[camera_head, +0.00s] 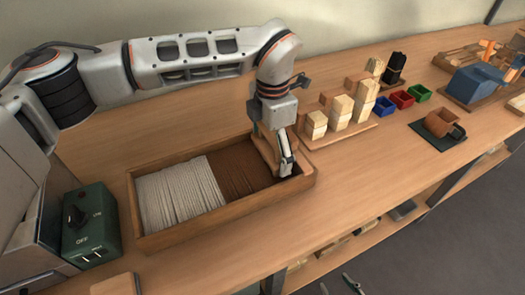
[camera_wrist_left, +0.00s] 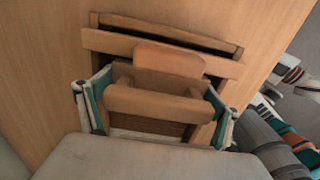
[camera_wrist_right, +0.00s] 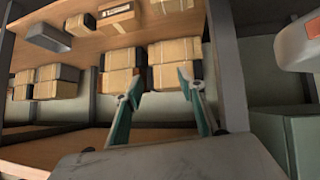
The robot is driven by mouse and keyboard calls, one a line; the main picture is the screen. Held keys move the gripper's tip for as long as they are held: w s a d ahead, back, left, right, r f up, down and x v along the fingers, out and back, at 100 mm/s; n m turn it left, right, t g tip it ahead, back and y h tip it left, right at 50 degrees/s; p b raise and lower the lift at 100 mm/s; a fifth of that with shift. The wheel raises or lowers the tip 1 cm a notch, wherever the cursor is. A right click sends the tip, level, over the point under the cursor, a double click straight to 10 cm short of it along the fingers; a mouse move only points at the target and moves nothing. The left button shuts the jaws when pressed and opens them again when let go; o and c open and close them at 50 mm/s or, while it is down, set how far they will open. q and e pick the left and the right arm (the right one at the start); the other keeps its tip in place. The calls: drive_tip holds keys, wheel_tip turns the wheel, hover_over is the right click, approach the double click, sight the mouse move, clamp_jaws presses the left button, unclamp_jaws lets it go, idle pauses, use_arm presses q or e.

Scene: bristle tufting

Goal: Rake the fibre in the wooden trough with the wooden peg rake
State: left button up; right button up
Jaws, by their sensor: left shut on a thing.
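The wooden trough (camera_head: 196,227) lies on the bench. White fibre (camera_head: 180,190) in parallel strands fills its left part, and a brown ridged area (camera_head: 238,172) fills its right part. My left gripper (camera_head: 286,160) is over the trough's right end, shut on the wooden peg rake (camera_head: 264,153). In the left wrist view the rake's handle bar (camera_wrist_left: 158,103) lies between my left fingers; its pegs are hidden. My right gripper (camera_wrist_right: 165,90) is open and empty, facing shelves below the bench. Its fingertips also show at the bottom of the head view.
A green switch box (camera_head: 90,225) stands left of the trough. A stand of wooden blocks (camera_head: 340,112) is close behind the trough's right end. Blue, red and green bins (camera_head: 402,99) are further right. Wrapped bundles (camera_wrist_right: 122,70) sit on the lower shelf.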

drive_tip(key=shift+w, duration=0.1)
